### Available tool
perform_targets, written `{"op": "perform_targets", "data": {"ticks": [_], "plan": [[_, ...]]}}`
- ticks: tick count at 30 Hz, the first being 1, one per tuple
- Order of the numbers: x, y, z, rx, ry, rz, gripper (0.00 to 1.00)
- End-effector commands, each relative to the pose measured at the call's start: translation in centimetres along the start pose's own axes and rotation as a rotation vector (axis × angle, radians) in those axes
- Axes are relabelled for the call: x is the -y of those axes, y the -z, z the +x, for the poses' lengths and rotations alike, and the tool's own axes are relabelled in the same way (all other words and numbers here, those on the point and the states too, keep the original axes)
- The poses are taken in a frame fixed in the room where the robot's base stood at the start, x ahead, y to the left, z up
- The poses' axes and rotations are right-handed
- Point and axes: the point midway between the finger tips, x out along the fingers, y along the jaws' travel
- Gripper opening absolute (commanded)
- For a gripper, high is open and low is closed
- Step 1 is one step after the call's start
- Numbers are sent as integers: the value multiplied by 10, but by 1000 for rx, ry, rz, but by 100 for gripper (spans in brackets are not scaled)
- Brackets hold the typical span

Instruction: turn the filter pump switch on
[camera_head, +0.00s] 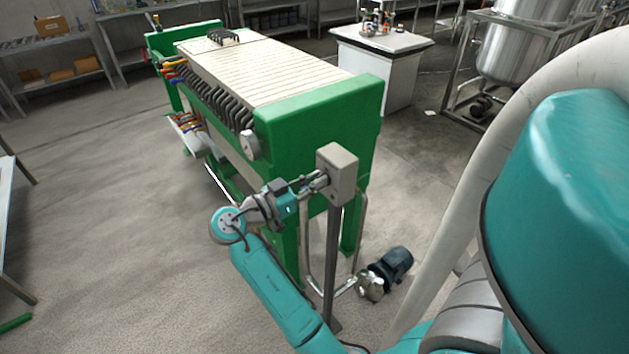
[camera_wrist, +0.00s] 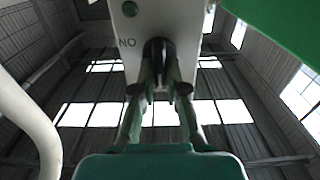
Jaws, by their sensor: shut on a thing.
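The filter pump switch is a black knob (camera_wrist: 157,52) on a pale switch box (camera_head: 337,174) mounted on a grey post. In the wrist view the box face (camera_wrist: 185,20) shows the letters "NO" left of the knob. My gripper (camera_head: 316,181) is at the left face of the box. In the wrist view its fingers (camera_wrist: 160,80) are closed on the knob, one on each side. The fingertips partly cover the knob, and its exact turn angle is hard to tell.
The green filter press (camera_head: 310,105) stands right behind the post. A blue pump motor (camera_head: 396,262) with pipes sits on the floor near the post's foot. A white bench (camera_head: 375,75) and a steel tank (camera_head: 515,50) stand farther back. Open floor (camera_head: 120,230) lies to the left.

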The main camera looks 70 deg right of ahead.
Motion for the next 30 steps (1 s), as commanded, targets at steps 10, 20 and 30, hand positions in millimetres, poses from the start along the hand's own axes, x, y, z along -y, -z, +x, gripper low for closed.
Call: {"op": "perform_targets", "data": {"ticks": [10,20,30], "plan": [[1,0,0,0,0,-111,0],[4,-1,0,0,0,-391,0],[8,-3,0,0,1,-715,0]]}}
